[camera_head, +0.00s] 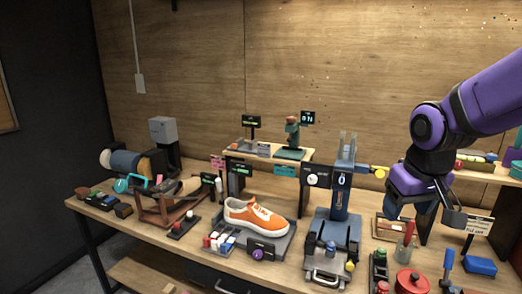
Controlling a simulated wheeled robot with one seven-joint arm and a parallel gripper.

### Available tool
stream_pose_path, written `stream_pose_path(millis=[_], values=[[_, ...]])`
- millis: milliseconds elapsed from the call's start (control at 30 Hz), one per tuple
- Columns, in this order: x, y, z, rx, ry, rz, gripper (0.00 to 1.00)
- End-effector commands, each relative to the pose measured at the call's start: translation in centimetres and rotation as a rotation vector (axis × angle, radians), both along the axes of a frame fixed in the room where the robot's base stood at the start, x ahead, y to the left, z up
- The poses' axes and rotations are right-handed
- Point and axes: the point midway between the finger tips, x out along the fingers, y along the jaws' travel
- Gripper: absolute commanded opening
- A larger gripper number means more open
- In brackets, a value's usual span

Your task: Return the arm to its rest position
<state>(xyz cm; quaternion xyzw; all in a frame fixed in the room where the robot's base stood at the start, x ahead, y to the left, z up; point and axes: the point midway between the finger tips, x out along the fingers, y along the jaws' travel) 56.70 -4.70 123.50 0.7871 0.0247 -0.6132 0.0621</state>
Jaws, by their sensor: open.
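My gripper (426,217) hangs at the right, at the end of my purple arm. It is open, its dark fingers pointing down above the right part of the workbench (168,260). I see nothing between the fingers. An orange sneaker (255,217) with a white sole rests on a grey tray (275,244) at the middle of the bench, well to the left of my gripper.
A blue upright device (342,190) on a grey base stands between the sneaker and my gripper. A red pot (411,281), a brush (408,233) and a blue block (480,265) lie near my gripper. A wooden wall stands behind the bench.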

Motion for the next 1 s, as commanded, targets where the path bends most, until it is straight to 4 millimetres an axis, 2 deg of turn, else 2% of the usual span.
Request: stream_pose_path(millis=[100, 300, 600, 800, 1000], values=[[-2.5, -0.6, 2.4, 0.010, -0.047, -0.026, 0.63], [-6.8, -1.3, 5.4, 0.032, -0.115, -0.062, 0.63], [-12.3, -2.0, 7.8, 0.071, -0.195, -0.101, 0.63], [-13.7, -2.1, 8.2, 0.082, -0.214, -0.108, 0.63], [-13.8, -2.1, 8.2, 0.083, -0.214, -0.109, 0.63]])
